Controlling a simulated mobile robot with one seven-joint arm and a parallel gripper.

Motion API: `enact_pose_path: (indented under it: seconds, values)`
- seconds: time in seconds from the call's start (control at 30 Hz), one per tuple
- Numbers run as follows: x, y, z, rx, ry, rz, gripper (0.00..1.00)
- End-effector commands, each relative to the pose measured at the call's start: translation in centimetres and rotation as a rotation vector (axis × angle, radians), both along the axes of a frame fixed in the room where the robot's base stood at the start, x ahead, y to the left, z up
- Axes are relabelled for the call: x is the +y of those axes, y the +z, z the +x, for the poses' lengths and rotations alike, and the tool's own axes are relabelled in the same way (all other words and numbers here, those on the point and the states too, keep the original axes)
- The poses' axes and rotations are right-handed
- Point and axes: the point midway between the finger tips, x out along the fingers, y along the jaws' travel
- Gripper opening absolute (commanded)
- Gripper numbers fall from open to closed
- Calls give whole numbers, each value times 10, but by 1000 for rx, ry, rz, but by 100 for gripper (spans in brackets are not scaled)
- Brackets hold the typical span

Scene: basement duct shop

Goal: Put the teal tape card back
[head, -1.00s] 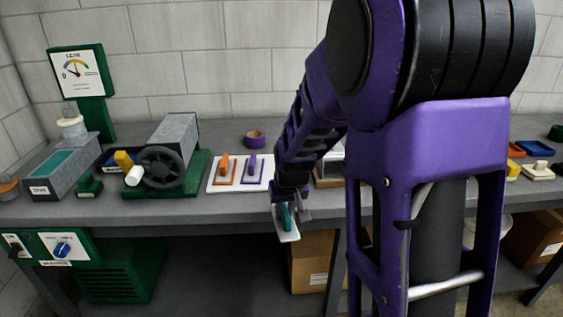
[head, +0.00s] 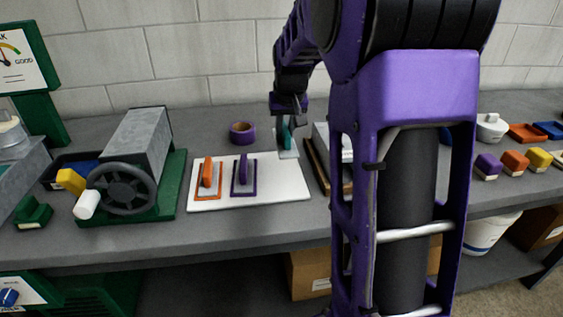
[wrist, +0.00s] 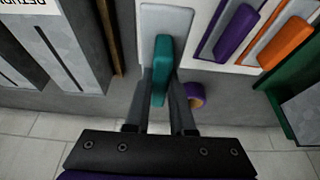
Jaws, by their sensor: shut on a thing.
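The teal tape card is a pale flat plate (head: 289,154) with an upright teal grip (head: 286,135); the grip also shows in the wrist view (wrist: 162,68). My gripper (head: 288,117) is shut on the teal grip, with one finger on each side of it in the wrist view. The card hangs near the back right corner of a white board (head: 272,190); I cannot tell whether it touches anything. The board bears an orange-gripped card (head: 207,174) and a purple-gripped card (head: 243,171). Its right part is bare.
A purple tape roll (head: 242,132) lies behind the board. A green-based machine with a black handwheel (head: 123,188) stands left. A grey slotted unit (wrist: 70,45) stands right, partly hidden by my arm in the head view. Several coloured blocks (head: 514,162) sit far right.

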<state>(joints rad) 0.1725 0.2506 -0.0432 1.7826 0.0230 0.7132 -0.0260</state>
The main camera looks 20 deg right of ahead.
Motion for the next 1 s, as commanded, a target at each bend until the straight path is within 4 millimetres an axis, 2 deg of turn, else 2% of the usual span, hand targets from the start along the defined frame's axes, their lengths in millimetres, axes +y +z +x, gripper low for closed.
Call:
enact_pose_path:
  seconds: [0.03, 0.1, 0.27, 0.5, 0.6, 1.0]
  values:
    - [0, -13, -1, 5, 0, 1, 0]
    - [0, -23, -1, 3, 0, 1, 0]
    - [0, -38, 0, 2, 1, 0, 0]
    - [0, -76, -1, 3, 1, 0, 0]
    - [0, -82, 0, 1, 1, 0, 0]
    - [0, -87, 0, 0, 1, 0, 0]
